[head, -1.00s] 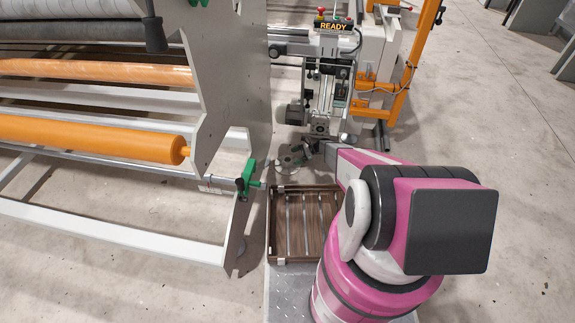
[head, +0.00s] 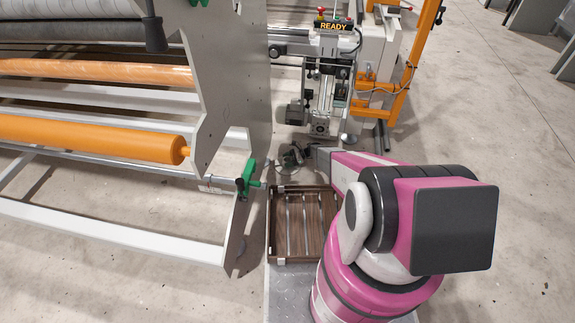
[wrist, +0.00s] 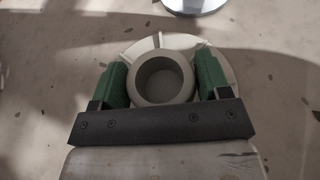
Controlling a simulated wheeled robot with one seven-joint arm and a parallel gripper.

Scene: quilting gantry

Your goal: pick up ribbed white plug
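The ribbed white plug (wrist: 148,50) lies on the concrete floor in the wrist view, a pale round disc with raised ribs and a thick grey-beige ring (wrist: 163,80) in its middle. My gripper (wrist: 162,72) is over it, with one green finger on each side of the ring. The fingers look apart, with a thin gap at the left of the ring; contact at the right is unclear. The near part of the plug is hidden behind my gripper's black bar. In the head view my gripper (head: 291,158) is low, beyond the tray, and the plug is hard to make out.
A brown slatted tray (head: 272,225) sits on my base, nearer than the gripper. The grey machine frame (head: 238,85) with a green clamp (head: 247,178) stands close on the left. A round metal foot (wrist: 196,4) is just beyond the plug. Floor at right is clear.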

